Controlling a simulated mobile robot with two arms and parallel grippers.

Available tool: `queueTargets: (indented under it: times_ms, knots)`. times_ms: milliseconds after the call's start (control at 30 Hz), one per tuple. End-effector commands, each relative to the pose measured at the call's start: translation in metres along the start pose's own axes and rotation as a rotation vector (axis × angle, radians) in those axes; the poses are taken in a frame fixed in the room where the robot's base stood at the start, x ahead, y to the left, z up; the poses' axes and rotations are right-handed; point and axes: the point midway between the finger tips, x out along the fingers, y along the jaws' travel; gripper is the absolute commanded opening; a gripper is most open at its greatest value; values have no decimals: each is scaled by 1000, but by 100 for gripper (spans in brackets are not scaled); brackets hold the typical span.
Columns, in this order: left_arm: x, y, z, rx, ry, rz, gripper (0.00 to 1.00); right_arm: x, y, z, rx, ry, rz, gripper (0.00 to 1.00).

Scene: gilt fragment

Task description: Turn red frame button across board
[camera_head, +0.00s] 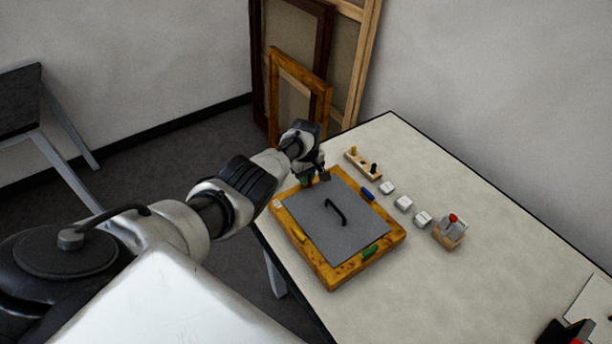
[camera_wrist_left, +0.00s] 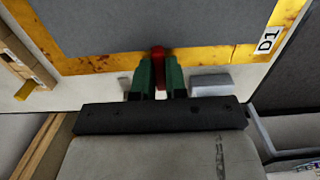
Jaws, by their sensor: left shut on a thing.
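A yellow-brown wooden frame (camera_head: 332,272) lies on the table with a grey board (camera_head: 345,240) in it and a black handle (camera_head: 336,212) on the board. My left gripper (camera_head: 323,178) is at the frame's far edge. In the left wrist view its green fingertips (camera_wrist_left: 159,82) are shut on the red button (camera_wrist_left: 158,54). The button's visible end points over the frame's edge to the board's border. Its rest is hidden between the fingers. Other buttons on the frame are yellow (camera_head: 299,235), green (camera_head: 370,252) and blue (camera_head: 367,193). My right gripper is out of view.
Right of the frame are a wooden peg block (camera_head: 363,164), small pale blocks (camera_head: 403,203) and a stand with a red knob (camera_head: 449,233). A dark object (camera_head: 562,333) is at the lower right. The table's right part is mostly clear. Frames lean on the wall behind.

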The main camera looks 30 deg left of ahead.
Motion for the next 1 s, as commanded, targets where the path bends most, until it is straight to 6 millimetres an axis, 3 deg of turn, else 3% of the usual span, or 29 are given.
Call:
queueTargets:
  times_ms: [367, 400, 567, 833, 1000]
  knots:
    - [-3, 2, -2, -8, 6, 7, 0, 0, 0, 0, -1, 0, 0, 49]
    - [-3, 2, -2, -8, 6, 7, 14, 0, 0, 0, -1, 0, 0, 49]
    - [-2, 1, -2, -7, 4, 5, 38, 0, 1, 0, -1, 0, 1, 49]
    - [-2, 1, -1, -6, 2, 3, 38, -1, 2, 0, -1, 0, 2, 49]
    - [-18, 0, -1, -6, 2, 4, 38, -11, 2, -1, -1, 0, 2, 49]
